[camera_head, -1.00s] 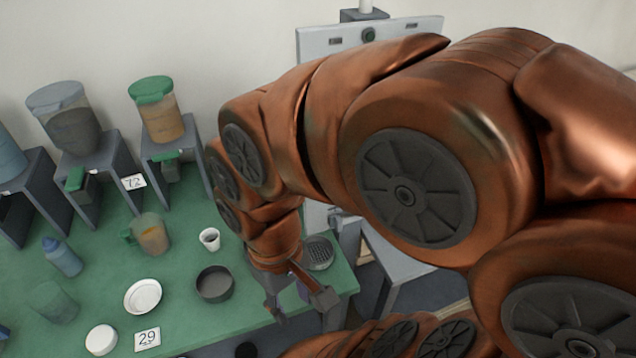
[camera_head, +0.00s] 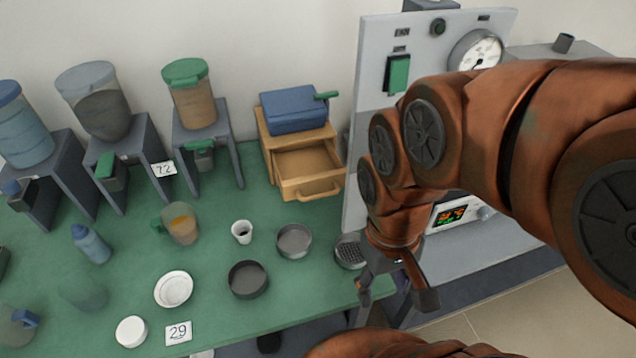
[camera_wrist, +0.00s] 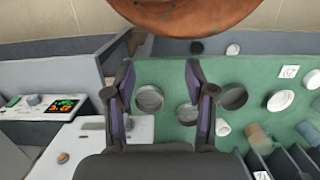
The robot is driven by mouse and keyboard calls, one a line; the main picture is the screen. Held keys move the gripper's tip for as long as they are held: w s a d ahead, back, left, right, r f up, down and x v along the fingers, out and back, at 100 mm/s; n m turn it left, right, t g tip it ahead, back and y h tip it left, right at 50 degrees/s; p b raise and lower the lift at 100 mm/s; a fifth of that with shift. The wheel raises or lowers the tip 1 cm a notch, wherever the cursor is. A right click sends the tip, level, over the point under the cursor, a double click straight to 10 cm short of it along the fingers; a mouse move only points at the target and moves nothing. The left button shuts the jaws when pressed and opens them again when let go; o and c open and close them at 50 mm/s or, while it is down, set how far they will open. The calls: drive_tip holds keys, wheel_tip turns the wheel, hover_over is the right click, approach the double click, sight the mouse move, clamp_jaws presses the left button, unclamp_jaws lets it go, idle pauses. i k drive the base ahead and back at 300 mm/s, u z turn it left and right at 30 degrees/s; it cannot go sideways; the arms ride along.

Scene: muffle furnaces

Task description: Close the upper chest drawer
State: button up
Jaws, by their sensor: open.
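A small light-wood chest (camera_head: 266,142) stands at the back of the green table in the head view. Its drawer (camera_head: 308,163) is pulled out toward the front and looks empty. A wooden handle (camera_head: 320,190) is on the drawer's front. I cannot make out the chest in the wrist view. My gripper (camera_head: 396,292) is open and empty, to the right of and nearer than the drawer, by the table's right edge. Its two spread fingers also show in the wrist view (camera_wrist: 162,85), apart from the chest.
A blue box (camera_head: 293,108) with a green handle sits on the chest. A grey panel with a gauge (camera_head: 477,52) stands right of it. A cup (camera_head: 242,231), dark dish (camera_head: 248,279) and grey dish (camera_head: 294,240) stand before the drawer. Dispensers (camera_head: 190,95) stand left.

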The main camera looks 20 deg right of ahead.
sight(308, 169)
drive_tip(key=u, duration=1)
drive_tip(key=k, duration=1.3)
drive_tip(key=u, duration=0.55)
drive_tip(key=i, duration=0.95)
drive_tip(key=u, duration=0.15)
